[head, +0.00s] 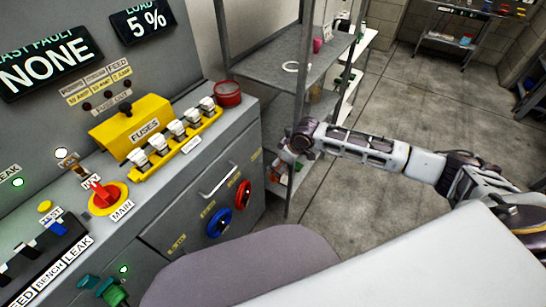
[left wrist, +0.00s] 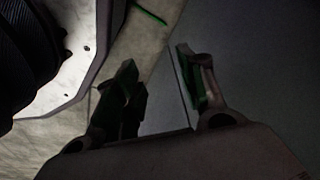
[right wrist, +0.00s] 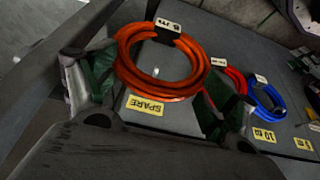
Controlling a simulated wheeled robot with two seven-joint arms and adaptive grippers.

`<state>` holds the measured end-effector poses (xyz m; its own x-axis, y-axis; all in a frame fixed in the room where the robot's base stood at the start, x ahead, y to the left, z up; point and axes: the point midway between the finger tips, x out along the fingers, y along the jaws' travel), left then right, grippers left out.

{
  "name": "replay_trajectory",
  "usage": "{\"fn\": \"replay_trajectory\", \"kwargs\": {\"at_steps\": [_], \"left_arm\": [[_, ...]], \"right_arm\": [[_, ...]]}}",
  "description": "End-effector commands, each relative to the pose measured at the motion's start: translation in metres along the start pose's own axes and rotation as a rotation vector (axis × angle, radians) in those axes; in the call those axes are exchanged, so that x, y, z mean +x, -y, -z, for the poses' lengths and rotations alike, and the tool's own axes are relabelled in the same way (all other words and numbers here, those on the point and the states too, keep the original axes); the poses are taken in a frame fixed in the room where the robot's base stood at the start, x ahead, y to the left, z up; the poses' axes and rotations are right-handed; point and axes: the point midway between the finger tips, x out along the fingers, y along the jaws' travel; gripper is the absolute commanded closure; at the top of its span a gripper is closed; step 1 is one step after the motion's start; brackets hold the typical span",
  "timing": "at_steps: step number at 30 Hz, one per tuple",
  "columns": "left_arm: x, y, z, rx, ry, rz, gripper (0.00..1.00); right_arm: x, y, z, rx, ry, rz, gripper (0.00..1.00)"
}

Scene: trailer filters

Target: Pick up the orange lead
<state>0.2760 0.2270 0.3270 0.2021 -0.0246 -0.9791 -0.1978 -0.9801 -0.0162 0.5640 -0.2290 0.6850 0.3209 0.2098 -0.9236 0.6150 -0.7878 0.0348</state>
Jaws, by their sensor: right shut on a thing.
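The orange lead (right wrist: 150,86) is a coiled ring with a dark strap and a white tag at its top in the right wrist view. My right gripper (right wrist: 155,80) has a finger on each side of the coil and is shut on it, beside the grey cabinet front. In the head view my right gripper (head: 285,162) is at the cabinet's right end, and the lead is mostly hidden there. My left gripper (left wrist: 158,80) is open and empty in the left wrist view, with its fingers apart.
A grey metal shelf (head: 275,75) stands close behind my right gripper. The concrete floor (head: 430,100) at right is clear.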

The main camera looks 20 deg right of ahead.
Motion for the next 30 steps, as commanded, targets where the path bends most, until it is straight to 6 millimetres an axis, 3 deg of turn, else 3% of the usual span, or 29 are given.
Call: {"fn": "replay_trajectory", "kwargs": {"at_steps": [9,18,30], "left_arm": [[0.01,0.003,-0.014,-0.001,-0.005,0.005,0.6],[0.018,0.01,-0.015,-0.001,-0.024,0.014,0.6],[0.027,0.017,-0.036,0.002,-0.017,0.022,0.6]], "right_arm": [[-0.018,-0.001,-0.041,0.0,0.001,-0.001,0.65],[-0.032,0.0,-0.076,-0.001,0.001,-0.001,0.65],[-0.044,0.0,-0.105,-0.001,-0.001,0.0,0.65]]}}
